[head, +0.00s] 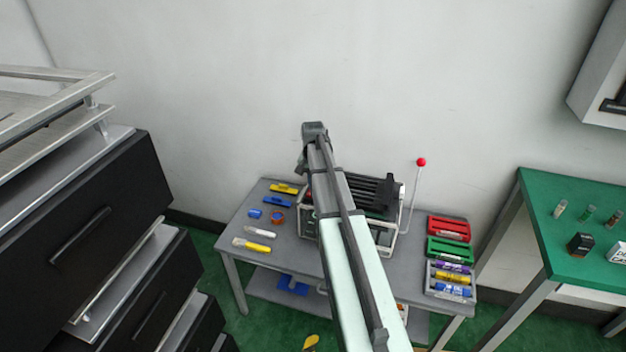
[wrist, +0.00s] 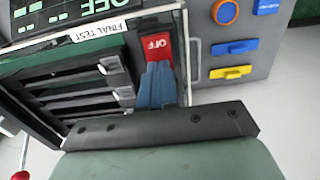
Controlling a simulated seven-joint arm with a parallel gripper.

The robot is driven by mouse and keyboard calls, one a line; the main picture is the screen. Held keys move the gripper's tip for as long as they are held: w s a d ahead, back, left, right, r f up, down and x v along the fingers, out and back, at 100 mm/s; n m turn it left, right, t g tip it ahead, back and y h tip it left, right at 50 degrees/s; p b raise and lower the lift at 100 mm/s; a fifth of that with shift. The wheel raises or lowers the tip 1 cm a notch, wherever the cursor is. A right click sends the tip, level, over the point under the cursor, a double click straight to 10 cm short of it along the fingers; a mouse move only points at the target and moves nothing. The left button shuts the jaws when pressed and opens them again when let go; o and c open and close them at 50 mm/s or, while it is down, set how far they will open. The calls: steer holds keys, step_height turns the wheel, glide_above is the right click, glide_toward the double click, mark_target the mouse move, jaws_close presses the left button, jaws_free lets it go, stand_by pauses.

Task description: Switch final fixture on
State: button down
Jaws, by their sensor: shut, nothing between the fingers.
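The final test fixture (head: 378,192) stands on the grey table in the head view, partly hidden by my arm. In the wrist view the fixture (wrist: 80,88) bears a white "FINAL TEST" label (wrist: 99,32) and a dark display with green "OFF" text. A red rocker switch (wrist: 156,46) marked "OFF" sits at its panel's edge. My gripper (wrist: 158,70) is shut and empty, its blue fingertips right at the switch's lower edge; I cannot tell whether they touch it. A lever with a red ball (head: 421,162) stands upright beside the fixture. My gripper's fingers are hidden in the head view.
The grey table (head: 236,222) holds yellow, blue and orange parts at left. Red (head: 448,229) and green (head: 450,250) trays and a grey tray with coloured parts stand at right. A black drawer cabinet (head: 100,210) is left, a green table (head: 560,225) right.

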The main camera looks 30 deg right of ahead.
steer(key=shift+f, duration=0.15)
steer(key=shift+d+f, duration=0.1)
steer(key=shift+f, duration=0.15)
steer(key=shift+s, duration=0.1)
steer(key=shift+s, duration=0.1)
steer(key=shift+s+a+r, duration=0.1)
steer(key=shift+s+a, duration=0.4)
steer(key=shift+a, duration=0.2)
steer(key=shift+r, duration=0.1)
step_height(320, 180, up, 14)
steer(key=shift+w+d, duration=0.15)
steer(key=shift+w, duration=0.05)
stand_by(0.6)
